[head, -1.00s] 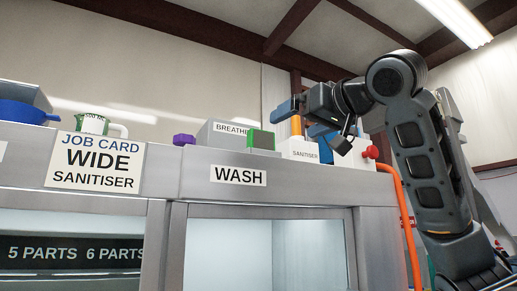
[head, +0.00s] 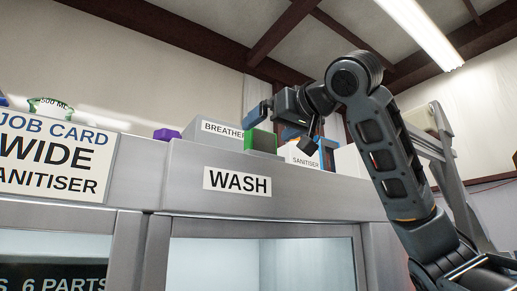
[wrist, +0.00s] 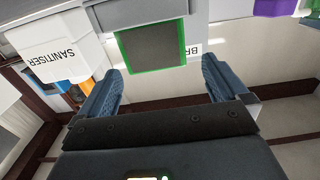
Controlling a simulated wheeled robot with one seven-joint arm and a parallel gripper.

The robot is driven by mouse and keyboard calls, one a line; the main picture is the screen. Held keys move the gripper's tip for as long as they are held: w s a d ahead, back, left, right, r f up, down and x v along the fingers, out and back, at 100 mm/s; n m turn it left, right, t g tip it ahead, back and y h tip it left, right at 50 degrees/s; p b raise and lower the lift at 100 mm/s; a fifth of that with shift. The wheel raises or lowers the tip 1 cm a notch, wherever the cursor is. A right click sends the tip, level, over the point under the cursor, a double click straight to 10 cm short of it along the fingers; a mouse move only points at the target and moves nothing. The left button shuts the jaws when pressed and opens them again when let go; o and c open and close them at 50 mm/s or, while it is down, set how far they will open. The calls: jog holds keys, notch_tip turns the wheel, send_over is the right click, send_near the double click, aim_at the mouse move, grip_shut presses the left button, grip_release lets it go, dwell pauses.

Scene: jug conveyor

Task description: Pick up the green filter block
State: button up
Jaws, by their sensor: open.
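The green filter block (head: 262,141) sits on top of the grey wash cabinet, at the front right of a grey box labelled BREATHER (head: 216,133). In the wrist view the block (wrist: 152,47) shows a dark face with a bright green rim, upside down near the top centre. My gripper (wrist: 162,70) is open and empty, with its blue ridged fingers on either side of the block in that view and short of it. In the head view my gripper (head: 272,110) is above and slightly right of the block, apart from it; its far finger is partly hidden.
A white SANITISER box (head: 301,154) stands right of the block, with a blue item (head: 327,152) behind it. A purple piece (head: 166,134) lies to the left. WASH (head: 237,181) and job card (head: 50,150) signs are on the cabinet front.

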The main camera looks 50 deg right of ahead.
aim_at(265, 131)
jog(key=x, duration=0.1)
jog(key=p+x, duration=0.1)
jog(key=x, duration=0.2)
jog(key=shift+w+d+r+p, duration=0.1)
jog(key=shift+d+r+p, duration=0.2)
jog(key=shift+d+p, duration=0.05)
jog(key=shift+w+d+f, duration=0.1)
jog(key=shift+w, duration=0.3)
jog(key=c, duration=0.9)
